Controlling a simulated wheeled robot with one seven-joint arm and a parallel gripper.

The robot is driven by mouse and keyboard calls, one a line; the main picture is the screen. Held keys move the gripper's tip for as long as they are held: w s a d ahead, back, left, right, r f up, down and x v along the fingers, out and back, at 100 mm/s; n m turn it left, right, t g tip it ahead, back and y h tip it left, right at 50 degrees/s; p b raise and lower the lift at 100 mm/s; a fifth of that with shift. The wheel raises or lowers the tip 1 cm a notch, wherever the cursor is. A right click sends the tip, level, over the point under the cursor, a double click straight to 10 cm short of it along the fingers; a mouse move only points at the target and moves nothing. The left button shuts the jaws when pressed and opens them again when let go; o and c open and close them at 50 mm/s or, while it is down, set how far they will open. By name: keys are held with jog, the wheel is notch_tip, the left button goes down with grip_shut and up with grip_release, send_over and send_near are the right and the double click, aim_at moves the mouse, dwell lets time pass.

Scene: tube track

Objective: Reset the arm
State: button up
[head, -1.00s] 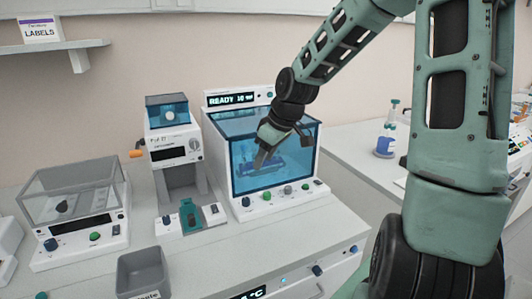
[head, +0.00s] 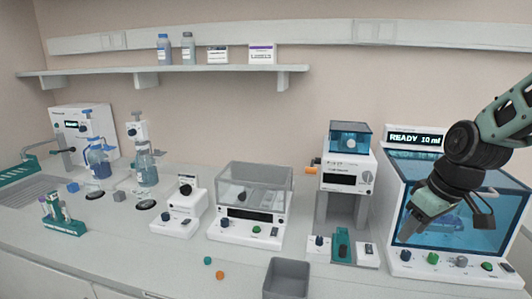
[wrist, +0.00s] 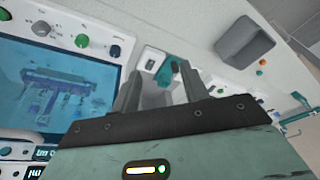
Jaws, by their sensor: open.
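My gripper (head: 415,219) is at the right of the head view, in front of the blue-windowed machine (head: 508,207) whose display reads READY 10 ml. In the wrist view my gripper (wrist: 160,90) shows two dark fingers spread apart with nothing between them. Beyond the fingers lie the green holder (wrist: 167,70) and its white instrument. The blue window also fills the left of the wrist view (wrist: 62,85), with a rack-like shape behind it. My arm reaches in from the right edge of the head view.
A grey bin (head: 287,280) stands at the bench front. A clear-lidded device (head: 250,205), a tube rack (head: 62,222) and dispenser bottles (head: 146,168) stand to the left. A shelf (head: 170,76) runs above. Two small caps (head: 220,275) lie on open bench.

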jog(key=s+a+n+g+h, duration=0.1)
jog(key=s+a+n+g, duration=0.2)
jog(key=s+a, duration=1.6)
jog(key=s, duration=0.3)
jog(key=shift+s+f, duration=0.2)
jog(key=shift+s, duration=0.1)
jog(key=shift+a, duration=0.1)
